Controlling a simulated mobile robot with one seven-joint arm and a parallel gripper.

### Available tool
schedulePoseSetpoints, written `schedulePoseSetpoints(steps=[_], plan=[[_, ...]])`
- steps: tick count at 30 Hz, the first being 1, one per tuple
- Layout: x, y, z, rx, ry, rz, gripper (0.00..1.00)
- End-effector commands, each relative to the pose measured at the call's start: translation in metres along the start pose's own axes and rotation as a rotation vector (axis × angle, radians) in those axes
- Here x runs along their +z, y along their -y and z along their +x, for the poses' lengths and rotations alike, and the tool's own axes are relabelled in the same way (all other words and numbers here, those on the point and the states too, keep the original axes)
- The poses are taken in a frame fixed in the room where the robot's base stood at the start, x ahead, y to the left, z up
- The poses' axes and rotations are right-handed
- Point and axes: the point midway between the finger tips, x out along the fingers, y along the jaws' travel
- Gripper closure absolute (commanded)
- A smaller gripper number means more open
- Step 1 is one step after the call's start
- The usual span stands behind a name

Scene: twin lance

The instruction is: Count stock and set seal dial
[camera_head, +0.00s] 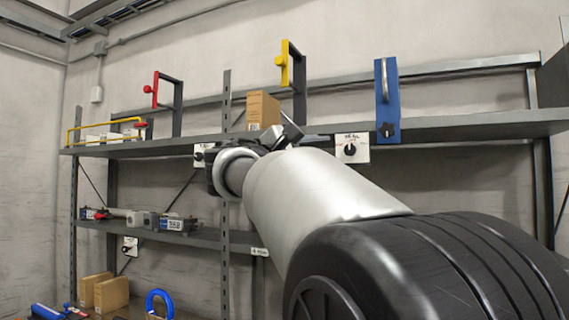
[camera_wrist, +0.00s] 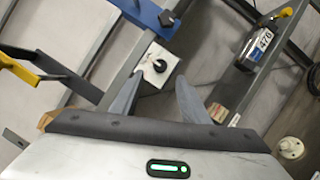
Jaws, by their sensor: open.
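A white dial plate with a black knob (camera_head: 351,149) hangs on the front edge of the upper shelf, right of my arm, below and left of a blue panel. In the wrist view a dial plate (camera_wrist: 152,68) lies ahead between my fingertips, apparently this one. My gripper (camera_wrist: 158,82) is open and empty, its two grey fingers spread either side of the plate. I cannot tell whether they touch it. In the head view my gripper (camera_head: 290,132) is partly hidden behind my arm. A second dial (camera_head: 199,155) is partly covered by my wrist. A third dial (camera_head: 130,246) hangs lower left. Dial markings are unreadable.
A cardboard box (camera_head: 262,110) stands on the upper shelf (camera_head: 440,126) behind my gripper. A red-knobbed lever (camera_head: 156,90), a yellow-knobbed lever (camera_head: 285,65) and the blue panel (camera_head: 387,100) rise above it. Small devices (camera_head: 150,221) sit on the lower shelf. More cartons (camera_head: 112,294) stand below.

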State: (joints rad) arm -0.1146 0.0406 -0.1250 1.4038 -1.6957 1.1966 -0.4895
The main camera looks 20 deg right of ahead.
Motion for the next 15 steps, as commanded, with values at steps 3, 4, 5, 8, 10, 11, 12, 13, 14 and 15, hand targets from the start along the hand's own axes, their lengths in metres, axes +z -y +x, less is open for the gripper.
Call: schedulePoseSetpoints(steps=[3, 4, 5, 8, 10, 11, 12, 13, 14, 15], plan=[[-0.001, 0.001, -0.031, 0.001, -0.004, 0.001, 0.58], [0.000, 0.001, -0.037, 0.001, -0.003, 0.001, 0.58], [-0.001, 0.000, -0.044, 0.001, -0.004, 0.001, 0.58], [-0.001, 0.000, -0.063, 0.001, -0.002, 0.000, 0.58], [0.000, 0.000, -0.073, 0.001, -0.002, 0.001, 0.58], [0.000, 0.000, -0.077, 0.000, -0.001, 0.000, 0.58], [0.000, 0.000, -0.081, 0.000, -0.001, 0.000, 0.58], [0.000, 0.000, -0.084, 0.000, -0.001, 0.000, 0.58], [0.000, 0.000, -0.086, 0.000, 0.000, -0.001, 0.58], [0.000, 0.000, -0.088, 0.000, 0.001, -0.001, 0.58]])
